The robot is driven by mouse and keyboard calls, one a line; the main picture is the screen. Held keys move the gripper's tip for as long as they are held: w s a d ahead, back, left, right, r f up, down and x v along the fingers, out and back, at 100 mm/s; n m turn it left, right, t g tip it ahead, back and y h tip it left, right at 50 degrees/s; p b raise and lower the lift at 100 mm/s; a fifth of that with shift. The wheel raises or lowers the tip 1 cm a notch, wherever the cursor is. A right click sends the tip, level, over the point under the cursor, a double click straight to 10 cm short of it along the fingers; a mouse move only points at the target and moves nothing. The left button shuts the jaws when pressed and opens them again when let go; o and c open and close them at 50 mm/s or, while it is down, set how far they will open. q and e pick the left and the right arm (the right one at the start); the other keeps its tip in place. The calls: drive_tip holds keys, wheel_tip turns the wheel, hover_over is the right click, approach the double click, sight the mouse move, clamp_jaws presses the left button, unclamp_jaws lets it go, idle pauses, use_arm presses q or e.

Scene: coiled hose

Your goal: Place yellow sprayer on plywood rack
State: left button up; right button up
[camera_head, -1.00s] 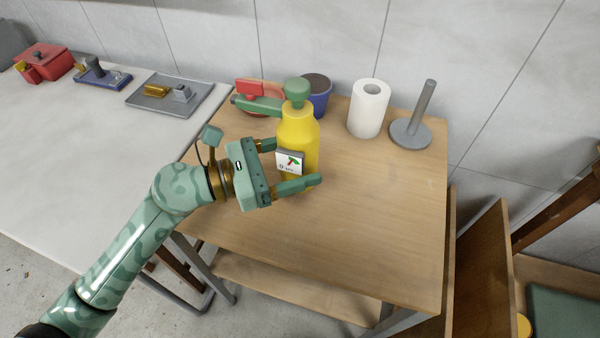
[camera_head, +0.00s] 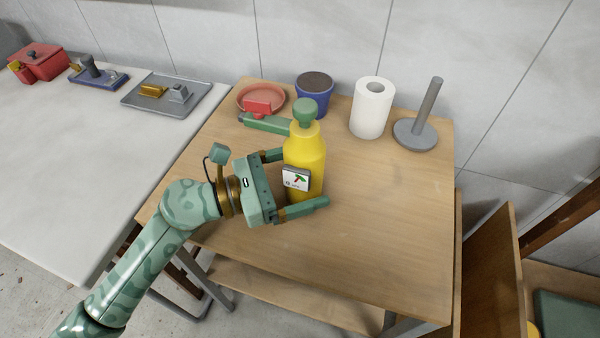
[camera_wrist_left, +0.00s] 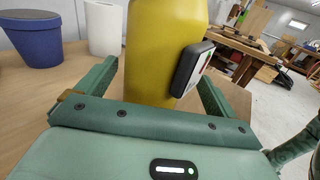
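The yellow sprayer (camera_head: 306,158), with a green pump head and a label box on its side, stands upright on the plywood rack (camera_head: 390,235). My left gripper (camera_head: 298,182) reaches in from the left, one finger on each side of the sprayer's body. In the left wrist view the sprayer (camera_wrist_left: 160,55) is between the spread fingers, with a narrow gap beside the left finger. The gripper looks open; contact on the label side is hidden. My right gripper is not in view.
On the rack's back part are a terracotta saucer (camera_head: 261,97), a blue pot (camera_head: 314,97), a paper roll (camera_head: 372,108) and a grey upright holder (camera_head: 416,132). A white table (camera_head: 90,165) with a grey tray (camera_head: 136,95) is at left. The rack's front right is clear.

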use_arm(q)
drive_tip(key=shift+a+r, duration=0.1)
drive_tip(key=shift+r, duration=0.15)
drive_tip(key=v, duration=1.2)
drive_tip(key=shift+f, duration=0.1)
